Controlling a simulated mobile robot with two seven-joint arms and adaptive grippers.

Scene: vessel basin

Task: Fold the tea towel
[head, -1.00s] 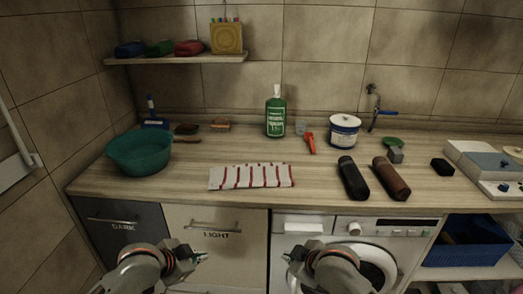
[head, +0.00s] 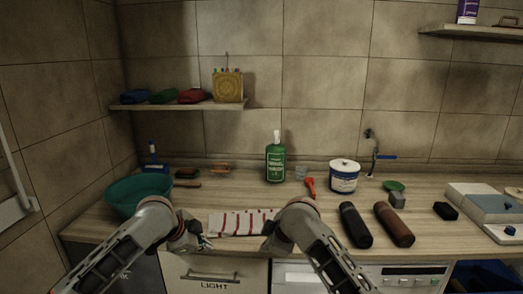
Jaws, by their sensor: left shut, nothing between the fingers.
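The tea towel (head: 236,224), white with red stripes, lies flat as a narrow strip near the front edge of the counter. My arms hide part of its right end. My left gripper (head: 206,243) is shut and empty, just off the towel's left end near the counter's front edge. My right gripper (head: 268,244) is by the towel's right end, mostly hidden by its own wrist, so its fingers do not show clearly. I cannot tell whether either gripper touches the towel.
A teal basin (head: 136,191) stands left of the towel. Behind are a green bottle (head: 275,163), a red-handled tool (head: 310,186) and a white tub (head: 344,176). A black bottle (head: 355,225) and a brown bottle (head: 394,224) lie to the right.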

